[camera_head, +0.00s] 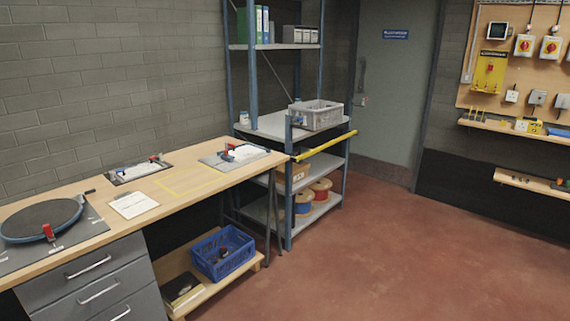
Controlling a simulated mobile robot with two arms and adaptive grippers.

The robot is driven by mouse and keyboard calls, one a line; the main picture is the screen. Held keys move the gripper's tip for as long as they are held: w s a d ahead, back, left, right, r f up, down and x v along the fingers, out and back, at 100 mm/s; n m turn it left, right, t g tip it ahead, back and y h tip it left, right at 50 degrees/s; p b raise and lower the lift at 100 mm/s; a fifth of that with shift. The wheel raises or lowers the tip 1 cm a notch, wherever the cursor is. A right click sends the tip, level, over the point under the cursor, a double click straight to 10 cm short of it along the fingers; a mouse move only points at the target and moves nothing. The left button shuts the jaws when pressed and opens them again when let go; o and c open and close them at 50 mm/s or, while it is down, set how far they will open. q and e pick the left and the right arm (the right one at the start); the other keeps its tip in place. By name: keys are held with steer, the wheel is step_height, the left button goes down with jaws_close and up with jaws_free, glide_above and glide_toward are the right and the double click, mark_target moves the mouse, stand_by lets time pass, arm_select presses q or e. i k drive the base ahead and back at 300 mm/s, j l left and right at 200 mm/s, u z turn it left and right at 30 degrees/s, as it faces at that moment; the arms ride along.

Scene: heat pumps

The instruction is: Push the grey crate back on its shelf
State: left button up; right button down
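The grey crate (316,115) is a lattice-sided box on the middle board (272,124) of a shelf unit with blue posts. It sits at the right part of the board, close to the edge on the aisle side. It seems to reach past that edge, but how far is hard to tell. A yellow bar (325,145) runs along the unit's near side, just below the crate. The crate's contents are hard to make out. Neither of my grippers is in view.
A long wooden workbench (170,190) runs along the left wall up to the shelf unit. A blue crate (223,252) sits on its low board. Cable reels (321,188) and a cardboard box (295,172) are on lower shelves. The red floor (400,250) on the right is clear.

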mark_target(337, 112)
steer(key=i+l+z, duration=0.1)
steer(key=i+z, duration=0.15)
steer(key=i, duration=0.3)
steer(key=i+z, duration=0.2)
steer(key=i, duration=0.3)
steer(key=i+j+z, duration=0.25)
steer(key=i, duration=0.3)
steer(key=i+j+z, duration=0.2)
steer(key=i, duration=0.35)
steer(key=i+u, duration=0.3)
steer(key=i, duration=0.2)
steer(key=i+l+u, duration=0.1)
steer(key=i+u, duration=0.2)
steer(key=i, duration=0.2)
steer(key=i+l+u, duration=0.3)
steer(key=i, duration=0.2)
